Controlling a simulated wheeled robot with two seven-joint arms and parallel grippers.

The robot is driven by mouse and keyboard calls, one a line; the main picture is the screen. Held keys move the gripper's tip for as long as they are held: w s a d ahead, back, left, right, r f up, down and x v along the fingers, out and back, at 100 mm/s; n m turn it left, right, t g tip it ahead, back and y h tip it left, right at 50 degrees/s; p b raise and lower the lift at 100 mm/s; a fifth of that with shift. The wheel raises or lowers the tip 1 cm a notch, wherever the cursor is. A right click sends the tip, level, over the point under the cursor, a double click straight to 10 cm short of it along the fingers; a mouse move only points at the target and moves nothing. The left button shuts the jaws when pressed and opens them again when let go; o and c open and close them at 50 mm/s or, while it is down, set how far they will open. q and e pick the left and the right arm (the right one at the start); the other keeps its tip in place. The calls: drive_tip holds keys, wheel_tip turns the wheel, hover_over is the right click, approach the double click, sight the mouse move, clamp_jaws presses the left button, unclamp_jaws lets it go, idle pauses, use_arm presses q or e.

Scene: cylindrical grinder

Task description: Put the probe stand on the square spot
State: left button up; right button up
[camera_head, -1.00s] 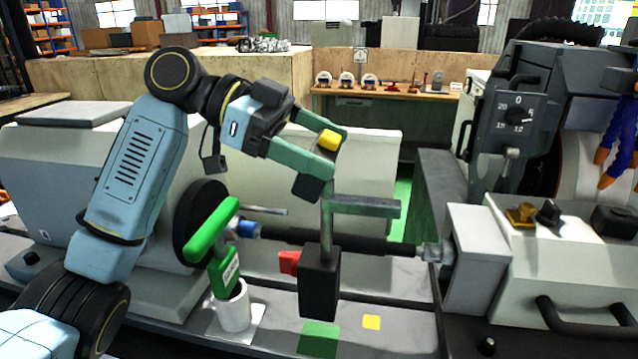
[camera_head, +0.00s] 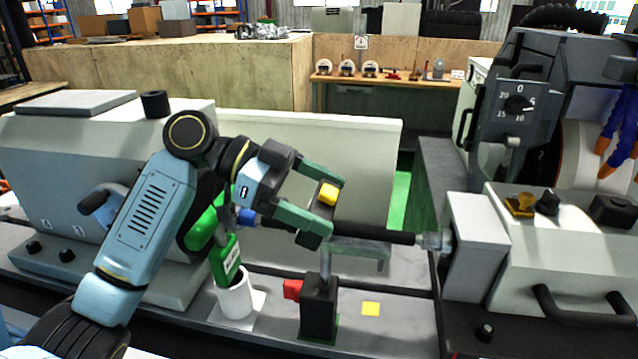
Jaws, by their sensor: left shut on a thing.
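The probe stand has a black block base (camera_head: 320,308), a thin upright grey post and a grey horizontal arm (camera_head: 362,249) reaching right. My left gripper (camera_head: 318,216) is shut on the top of the stand; a yellow piece (camera_head: 328,194) shows between the fingers. The stand is upright. Its base covers most of the green square spot (camera_head: 322,343), of which only thin green edges show around the base. I cannot tell whether the base touches the surface or hangs just above it. My right gripper is not in view.
A white cup (camera_head: 235,300) holding a green-handled tool stands further left. A dark shaft (camera_head: 375,234) runs behind the stand to the grey tailstock (camera_head: 478,248).

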use_arm(q)
drive_tip(key=shift+r, duration=0.25)
drive_tip(key=o, duration=1.8)
drive_tip(key=shift+f, duration=0.3)
drive_tip(key=shift+c, duration=0.2)
drive_tip(key=shift+r, duration=0.2)
drive_tip(key=b+v, duration=0.1)
drive_tip(key=v, duration=0.6)
drive_tip(key=shift+a, duration=0.25)
